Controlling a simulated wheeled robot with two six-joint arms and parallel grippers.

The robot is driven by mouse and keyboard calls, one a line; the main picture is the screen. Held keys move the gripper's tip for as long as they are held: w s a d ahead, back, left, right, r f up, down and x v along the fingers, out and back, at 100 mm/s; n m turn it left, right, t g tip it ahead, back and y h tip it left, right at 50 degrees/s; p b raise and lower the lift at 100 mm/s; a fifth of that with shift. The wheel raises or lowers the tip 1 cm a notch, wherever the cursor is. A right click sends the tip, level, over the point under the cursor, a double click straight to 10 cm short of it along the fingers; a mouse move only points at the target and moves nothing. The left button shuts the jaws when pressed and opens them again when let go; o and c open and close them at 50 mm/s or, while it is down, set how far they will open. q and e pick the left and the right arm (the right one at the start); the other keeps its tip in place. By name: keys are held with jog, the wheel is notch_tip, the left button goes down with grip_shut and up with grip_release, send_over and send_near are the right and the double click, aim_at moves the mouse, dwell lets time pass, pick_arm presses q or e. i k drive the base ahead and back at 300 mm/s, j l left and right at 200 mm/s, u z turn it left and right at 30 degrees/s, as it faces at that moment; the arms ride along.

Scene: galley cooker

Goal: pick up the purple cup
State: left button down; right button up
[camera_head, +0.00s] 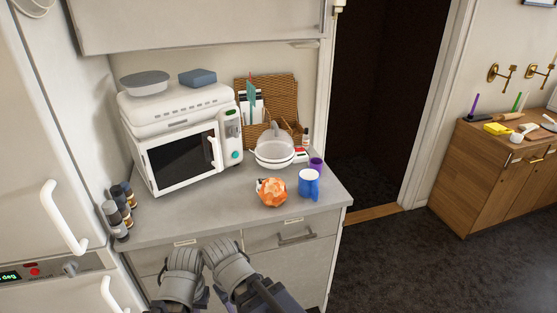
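The small purple cup (316,164) stands near the back right of the grey counter (205,209). It is partly hidden behind the blue mug (309,184), which stands in front of it. My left gripper (184,278) and my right gripper (236,278) are side by side at the bottom of the head view, in front of the drawers and well apart from the cup. Their fingers do not show clearly, so I cannot tell whether they are open or shut.
An orange patterned round object (272,192) sits left of the blue mug. A white pan with a clear lid (275,149) stands behind it. A white microwave (180,160) fills the left. Several bottles (117,218) stand at the left edge. The counter's front middle is clear.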

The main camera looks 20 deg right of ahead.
aim_at(316, 162)
jog(key=l+u, duration=0.45)
jog(key=l, duration=2.45)
jog(key=i+j, duration=0.15)
jog(key=j, duration=0.15)
jog(key=i+j, duration=0.15)
jog(key=j, duration=0.1)
